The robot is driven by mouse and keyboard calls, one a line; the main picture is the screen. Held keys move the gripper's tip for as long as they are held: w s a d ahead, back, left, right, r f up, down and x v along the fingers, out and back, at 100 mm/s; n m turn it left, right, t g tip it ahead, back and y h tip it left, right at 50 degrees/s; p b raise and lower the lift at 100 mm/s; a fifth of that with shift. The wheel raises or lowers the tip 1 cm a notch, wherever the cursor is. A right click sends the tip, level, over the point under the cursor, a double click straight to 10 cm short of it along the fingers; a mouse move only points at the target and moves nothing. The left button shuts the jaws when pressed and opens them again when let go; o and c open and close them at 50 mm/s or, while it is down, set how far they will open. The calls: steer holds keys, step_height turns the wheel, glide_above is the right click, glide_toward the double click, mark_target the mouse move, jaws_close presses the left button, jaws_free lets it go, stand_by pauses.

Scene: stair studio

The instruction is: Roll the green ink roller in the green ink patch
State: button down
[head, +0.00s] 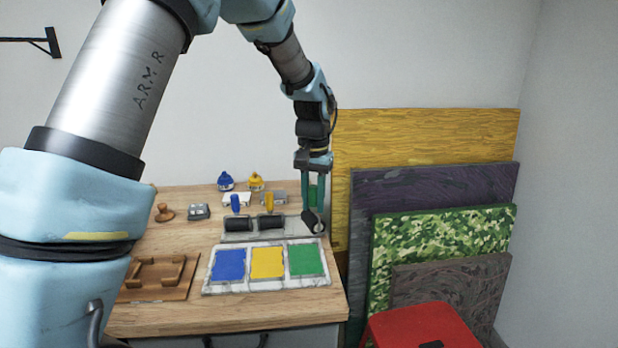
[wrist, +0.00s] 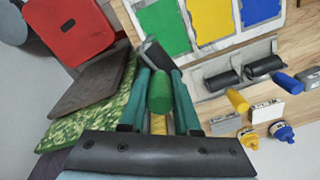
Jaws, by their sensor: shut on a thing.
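My gripper (head: 314,200) is shut on the upright green handle of the green ink roller (wrist: 160,88). In the head view the roller's dark drum (head: 313,221) is at the right end of the grey roller rack; I cannot tell whether it touches the rack. The ink slab (head: 212,287) lies in front of the rack. Its green ink patch (head: 306,260) is the rightmost of three, and nearer the front than the roller. In the wrist view the green patch (wrist: 160,25) shows beyond the drum.
Blue (head: 235,202) and yellow (head: 269,202) rollers stand on the rack (head: 254,238), left of my gripper. Ink bottles (head: 226,181) are at the back. A wooden frame (head: 160,277) is at left. Painted panels (head: 445,195) and a red stool (head: 425,325) stand right of the table.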

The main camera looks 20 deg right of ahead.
mark_target(314, 234)
steer(key=shift+s+a+m+p, duration=0.15)
steer(key=shift+s+a+m, duration=0.05)
steer(key=shift+s+m, duration=0.4)
steer(key=shift+s+a+m+p, duration=0.15)
steer(key=shift+s+a+m, duration=0.05)
steer(key=shift+s+m, duration=0.4)
steer(key=shift+s+a+f+m, duration=0.15)
steer(key=shift+s+m, duration=0.1)
steer(key=shift+m, duration=0.05)
steer(key=shift+f+b, duration=2.5)
steer(key=shift+f, duration=0.55)
steer(key=shift+f, duration=0.35)
